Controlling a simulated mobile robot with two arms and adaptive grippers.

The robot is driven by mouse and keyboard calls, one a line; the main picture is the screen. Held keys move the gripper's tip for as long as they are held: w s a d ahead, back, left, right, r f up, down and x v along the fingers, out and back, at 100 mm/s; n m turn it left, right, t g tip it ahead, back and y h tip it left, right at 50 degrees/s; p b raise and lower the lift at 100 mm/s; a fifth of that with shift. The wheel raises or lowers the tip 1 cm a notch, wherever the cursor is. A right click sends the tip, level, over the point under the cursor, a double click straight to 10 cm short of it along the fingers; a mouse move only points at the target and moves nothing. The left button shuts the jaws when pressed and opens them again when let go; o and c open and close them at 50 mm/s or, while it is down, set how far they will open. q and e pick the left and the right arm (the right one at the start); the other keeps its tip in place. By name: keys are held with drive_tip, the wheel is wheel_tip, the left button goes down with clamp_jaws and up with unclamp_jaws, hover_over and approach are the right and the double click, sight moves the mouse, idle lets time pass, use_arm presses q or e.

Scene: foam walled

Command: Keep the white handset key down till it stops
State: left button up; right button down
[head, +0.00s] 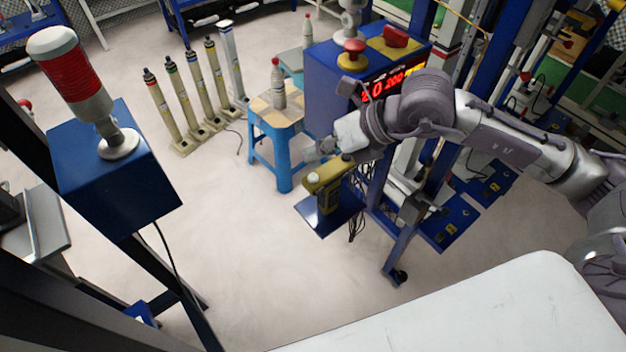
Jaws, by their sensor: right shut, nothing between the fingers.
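The yellow handset (330,174) stands on a small blue shelf (322,221) at the side of the blue machine. Its white key (313,179) shows on the near left of its top. A dark knob sits on the handset's right end. My right arm comes in from the right. Its gripper (314,151) is shut and empty, just behind and above the handset. The gripper appears apart from the white key, which is in plain view. My left gripper is out of view.
The blue machine (325,92) carries red buttons and a lit red display. A blue stool (262,124) with a bottle (278,84) stands left of the handset. A blue box with a red-and-white lamp (77,75) is at left. A white surface (480,318) fills the front right.

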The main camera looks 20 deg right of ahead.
sight(317, 177)
drive_tip(key=shift+f+b, duration=1.25)
drive_tip(key=shift+f, duration=0.35)
drive_tip(key=shift+r, duration=0.1)
drive_tip(key=shift+f+b, duration=0.45)
drive_tip(key=shift+b, duration=0.1)
drive_tip(key=shift+f+b, duration=0.6)
drive_tip(key=shift+b, duration=0.15)
idle(0.6)
drive_tip(key=shift+r, duration=0.15)
idle(1.1)
drive_tip(key=shift+r+p, duration=0.55)
drive_tip(key=shift+r, duration=0.35)
